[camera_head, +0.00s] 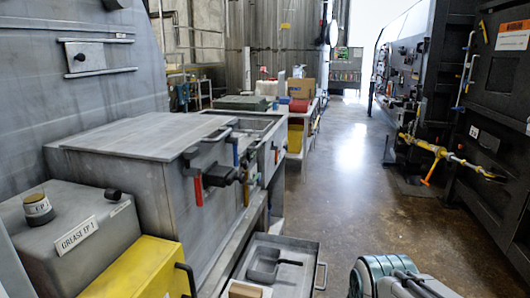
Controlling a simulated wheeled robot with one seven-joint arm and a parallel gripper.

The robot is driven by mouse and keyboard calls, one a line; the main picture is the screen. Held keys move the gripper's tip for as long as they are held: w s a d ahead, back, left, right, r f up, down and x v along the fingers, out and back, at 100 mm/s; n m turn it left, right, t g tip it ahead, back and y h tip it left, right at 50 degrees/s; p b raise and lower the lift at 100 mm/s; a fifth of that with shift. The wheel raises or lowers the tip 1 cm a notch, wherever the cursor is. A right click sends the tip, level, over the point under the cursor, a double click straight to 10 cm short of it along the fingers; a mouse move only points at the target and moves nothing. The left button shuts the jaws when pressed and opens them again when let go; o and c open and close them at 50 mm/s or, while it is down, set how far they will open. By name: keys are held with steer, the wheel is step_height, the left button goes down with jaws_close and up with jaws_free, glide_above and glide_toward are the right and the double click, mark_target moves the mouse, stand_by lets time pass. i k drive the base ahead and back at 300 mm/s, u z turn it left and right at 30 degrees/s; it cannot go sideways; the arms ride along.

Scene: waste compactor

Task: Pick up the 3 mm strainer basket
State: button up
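I cannot pick out the 3 mm strainer basket for certain. A small dark square pan-like thing with a thin handle (268,265) lies in an open grey drawer (305,250) at the bottom centre; no mesh or size marking can be read on it. A rounded teal and grey part of my arm shows at the bottom edge, right of the drawer. My gripper's fingers are not in view.
A grey metal bench (140,135) with a red-handled valve (198,188) stands left of the drawer. A grease box (75,225) and yellow case (140,270) stand in front. A tan block (245,290) lies in the drawer. The aisle floor (350,170) is clear.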

mark_target(264, 263)
steer(key=k, duration=0.5)
steer(key=z, duration=1.55)
steer(key=i, duration=1.35)
steer(key=u, duration=1.8)
steer(key=i, duration=0.4)
steer(key=z, duration=0.25)
